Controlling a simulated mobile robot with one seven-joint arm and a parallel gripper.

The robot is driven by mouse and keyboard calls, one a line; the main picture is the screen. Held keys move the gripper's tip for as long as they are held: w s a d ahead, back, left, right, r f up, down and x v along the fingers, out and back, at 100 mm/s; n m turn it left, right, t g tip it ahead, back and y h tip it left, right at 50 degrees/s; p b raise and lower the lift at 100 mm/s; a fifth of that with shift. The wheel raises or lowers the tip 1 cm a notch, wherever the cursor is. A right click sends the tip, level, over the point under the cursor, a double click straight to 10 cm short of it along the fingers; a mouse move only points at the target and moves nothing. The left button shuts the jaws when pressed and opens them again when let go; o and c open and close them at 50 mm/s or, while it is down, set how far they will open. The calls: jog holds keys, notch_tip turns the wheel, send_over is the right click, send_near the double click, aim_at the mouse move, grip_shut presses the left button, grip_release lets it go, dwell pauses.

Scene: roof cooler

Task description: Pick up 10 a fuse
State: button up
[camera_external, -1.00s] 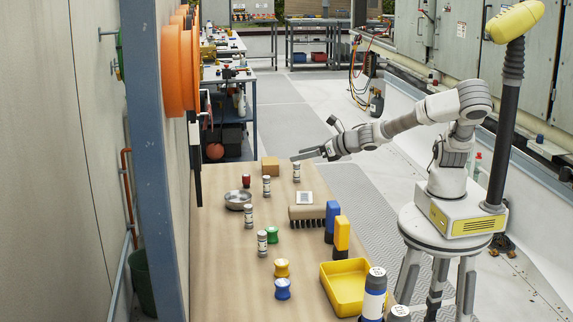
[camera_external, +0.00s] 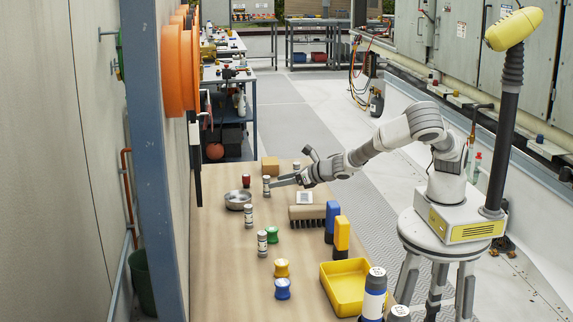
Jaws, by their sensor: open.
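Several small white and dark banded cylinders that look like fuses stand upright on the wooden table. One fuse (camera_external: 266,187) is at the far middle, another (camera_external: 249,217) is nearer, and a third (camera_external: 262,243) is nearer still. One more fuse (camera_external: 296,166) is partly hidden behind my gripper. Their ratings are too small to read, so I cannot tell which is the 10 A one. My gripper (camera_external: 273,182) is open, held nearly level, with its fingertips pointing left beside the far middle fuse. I cannot tell whether they touch or surround it.
A dark red item (camera_external: 246,181) and a round metal dish (camera_external: 238,199) are left of the fingertips. A brush (camera_external: 307,212), blue and yellow blocks, coloured spools and a yellow tray (camera_external: 343,285) stand nearer. A cardboard-coloured box (camera_external: 270,166) is behind. The table's left front is clear.

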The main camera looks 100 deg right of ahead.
aim_at(260, 194)
jog(key=x, duration=0.3)
jog(key=shift+w+d+f, duration=0.1)
jog(key=shift+w+d, duration=0.15)
jog(key=shift+w, duration=0.05)
jog(key=b+x, duration=0.1)
jog(key=x, duration=0.3)
jog(key=shift+s+f, duration=0.15)
jog(key=shift+f, duration=0.05)
jog(key=shift+w+d+f+b, duration=0.2)
jog(key=shift+w+d+b, duration=0.15)
jog(key=shift+w, duration=0.2)
grip_shut()
